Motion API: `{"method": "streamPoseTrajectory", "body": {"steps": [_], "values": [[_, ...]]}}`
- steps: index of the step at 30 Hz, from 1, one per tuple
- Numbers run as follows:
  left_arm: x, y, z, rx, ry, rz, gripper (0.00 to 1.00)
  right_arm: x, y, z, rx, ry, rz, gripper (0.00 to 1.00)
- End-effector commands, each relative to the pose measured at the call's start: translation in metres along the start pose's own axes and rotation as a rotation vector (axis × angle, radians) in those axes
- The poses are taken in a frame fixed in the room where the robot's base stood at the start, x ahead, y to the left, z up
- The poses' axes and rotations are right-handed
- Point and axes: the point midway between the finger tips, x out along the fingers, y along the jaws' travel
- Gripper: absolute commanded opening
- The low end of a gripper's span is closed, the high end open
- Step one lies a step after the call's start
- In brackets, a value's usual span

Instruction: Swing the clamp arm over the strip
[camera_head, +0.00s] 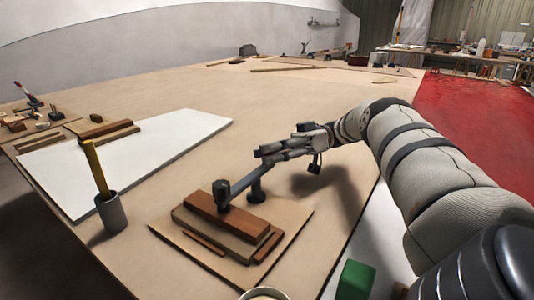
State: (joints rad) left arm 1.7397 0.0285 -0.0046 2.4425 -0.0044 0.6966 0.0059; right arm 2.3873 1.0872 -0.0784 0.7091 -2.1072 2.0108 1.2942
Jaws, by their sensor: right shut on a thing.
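The strip lies on a lighter wooden block (245,252) on a thin board (285,250). My right gripper (264,154) reaches in from the right and is shut at the far upper end of the clamp arm. Its fingers partly hide that end. My left gripper is not in view.
A grey cup (111,214) with a yellow stick stands left of the board. A white panel (165,148) bears wooden strips farther left. A green block (355,281) is at the front right, with a round rim (264,293) near it. The tabletop behind is mostly clear.

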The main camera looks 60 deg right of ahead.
Motion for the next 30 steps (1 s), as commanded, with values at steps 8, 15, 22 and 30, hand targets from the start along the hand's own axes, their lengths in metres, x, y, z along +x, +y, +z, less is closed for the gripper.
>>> {"method": "streamPoseTrajectory", "body": {"steps": [8, 15, 22, 30], "values": [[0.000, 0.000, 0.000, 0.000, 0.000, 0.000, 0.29, 0.001, 0.000, 0.000, -0.001, -0.001, 0.000, 0.40], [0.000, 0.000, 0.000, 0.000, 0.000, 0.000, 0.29, 0.000, 0.000, 0.000, -0.001, 0.000, 0.000, 0.40], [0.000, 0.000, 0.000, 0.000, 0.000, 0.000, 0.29, 0.001, -0.007, -0.025, -0.008, 0.002, -0.001, 0.40], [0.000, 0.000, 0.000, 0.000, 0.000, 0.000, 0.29, 0.001, -0.027, -0.082, -0.007, 0.000, -0.001, 0.40]]}}
